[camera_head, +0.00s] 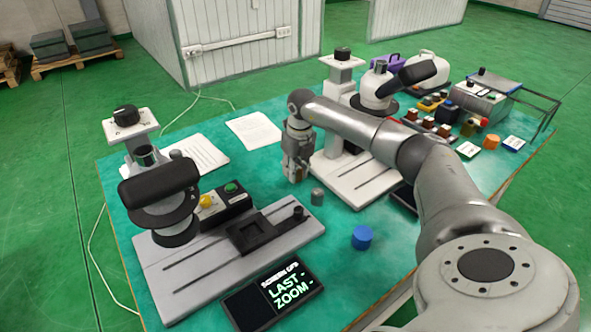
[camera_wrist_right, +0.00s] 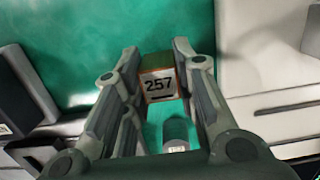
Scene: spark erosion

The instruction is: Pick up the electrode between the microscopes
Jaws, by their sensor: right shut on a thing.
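The electrode (camera_wrist_right: 159,86) is a small block with copper-brown edges and a pale face marked 257. In the right wrist view it sits between the fingertips of my right gripper (camera_wrist_right: 158,80), which is shut on it. In the head view my right gripper (camera_head: 297,172) points down over the green table between the left microscope (camera_head: 160,190) and the right microscope (camera_head: 343,75). The electrode is mostly hidden by the fingers there. I cannot tell whether it touches the table. My left gripper is not in view.
A grey cylinder (camera_head: 317,196) stands close to the right gripper; it also shows in the wrist view (camera_wrist_right: 176,132). A blue cylinder (camera_head: 362,237) and a screen (camera_head: 272,294) are nearer the front. Paper sheets (camera_head: 255,131) lie behind. Bottles and boxes crowd the right.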

